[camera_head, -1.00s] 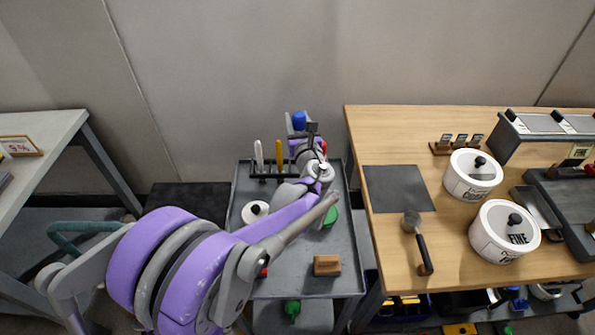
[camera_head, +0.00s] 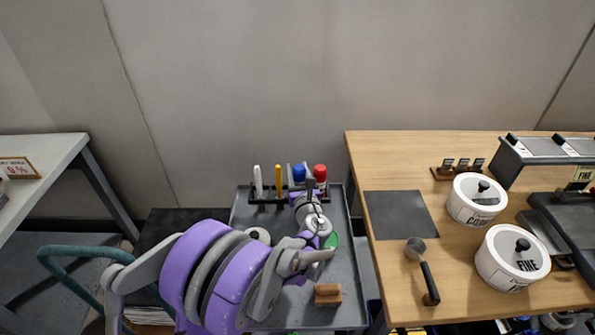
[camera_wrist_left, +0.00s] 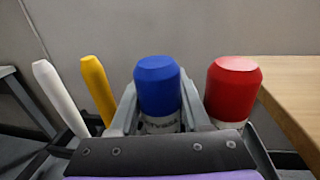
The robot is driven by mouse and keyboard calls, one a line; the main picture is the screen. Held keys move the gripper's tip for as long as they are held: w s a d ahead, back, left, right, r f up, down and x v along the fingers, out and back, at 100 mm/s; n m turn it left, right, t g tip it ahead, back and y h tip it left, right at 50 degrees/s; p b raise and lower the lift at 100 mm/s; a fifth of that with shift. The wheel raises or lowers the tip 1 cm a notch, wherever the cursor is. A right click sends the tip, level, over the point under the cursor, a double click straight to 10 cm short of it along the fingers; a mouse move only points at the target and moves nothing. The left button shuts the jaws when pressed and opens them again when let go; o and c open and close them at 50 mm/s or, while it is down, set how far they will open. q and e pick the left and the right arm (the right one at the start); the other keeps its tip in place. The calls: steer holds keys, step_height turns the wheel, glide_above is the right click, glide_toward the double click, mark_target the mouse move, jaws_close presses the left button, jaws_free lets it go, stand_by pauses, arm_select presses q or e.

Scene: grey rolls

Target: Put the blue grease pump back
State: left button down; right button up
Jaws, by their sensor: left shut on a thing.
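The blue grease pump (camera_head: 299,172) is at the rack on the grey cart, left of a red-capped one (camera_head: 320,172). Its blue cap (camera_wrist_left: 158,85) and part of a white lettered label show upright in the left wrist view. My left gripper (camera_head: 306,188) is shut on it, with a finger on each side below the cap. The black rack (camera_head: 262,200) also holds a white stick (camera_head: 257,180) and a yellow stick (camera_head: 278,180). The pump's lower end is hidden, so I cannot tell whether it is seated. My right gripper is out of view.
The cart (camera_head: 345,270) carries a wooden block (camera_head: 327,293), a green item (camera_head: 331,240) and a whitish round item (camera_head: 258,235) partly behind my arm. A wooden table (camera_head: 385,280) with white canisters (camera_head: 476,200) stands close on the right.

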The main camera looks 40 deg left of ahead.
arm_select(q)
steer(key=shift+f, duration=0.2)
steer(key=c, duration=0.7)
jaws_free()
steer(key=shift+o, duration=0.2)
